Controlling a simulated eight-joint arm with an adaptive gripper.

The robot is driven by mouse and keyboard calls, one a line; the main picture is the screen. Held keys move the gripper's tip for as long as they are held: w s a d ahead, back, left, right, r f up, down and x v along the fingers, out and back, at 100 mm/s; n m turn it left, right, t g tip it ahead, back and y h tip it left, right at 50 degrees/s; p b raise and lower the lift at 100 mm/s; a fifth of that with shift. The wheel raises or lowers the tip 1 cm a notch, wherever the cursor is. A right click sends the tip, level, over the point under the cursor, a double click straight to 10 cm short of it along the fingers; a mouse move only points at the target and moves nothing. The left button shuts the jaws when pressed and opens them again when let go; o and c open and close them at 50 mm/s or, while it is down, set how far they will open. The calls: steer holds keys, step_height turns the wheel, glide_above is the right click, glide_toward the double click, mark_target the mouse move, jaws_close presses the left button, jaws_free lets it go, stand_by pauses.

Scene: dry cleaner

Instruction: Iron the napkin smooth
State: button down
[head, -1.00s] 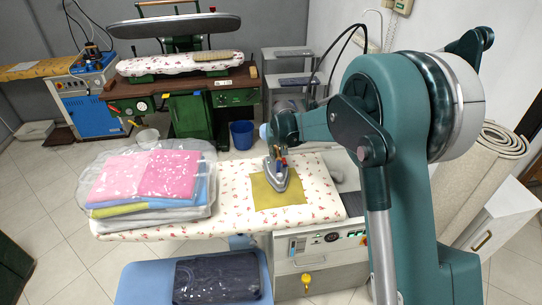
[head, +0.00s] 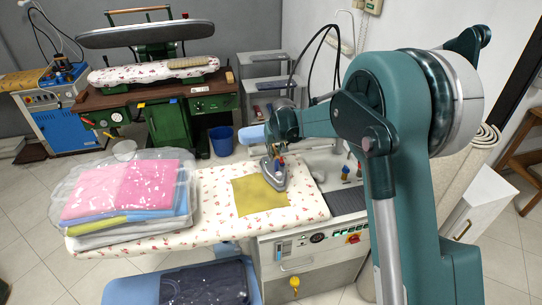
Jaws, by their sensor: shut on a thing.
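The yellow-green napkin (head: 257,197) lies spread on the flower-patterned ironing board (head: 215,222), and looks mostly flat; fine creases are too small to tell. The grey iron (head: 275,179) stands at the napkin's far right edge, over its back right corner. Whether its sole presses on the cloth cannot be told. My gripper (head: 277,154) is shut on the iron from above. The fingers are small and partly hidden by the arm and the iron's handle.
A stack of bagged folded clothes (head: 130,190) covers the board's left end. A blue shelf (head: 185,285) with dark folded cloth sits below in front. A control panel (head: 318,237) is under the board's right end. Hoses hang behind.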

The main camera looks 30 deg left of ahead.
steer(key=shift+s+r, duration=0.15)
steer(key=shift+r, duration=1.45)
steer(key=shift+r+p, duration=0.45)
steer(key=shift+r, duration=1.55)
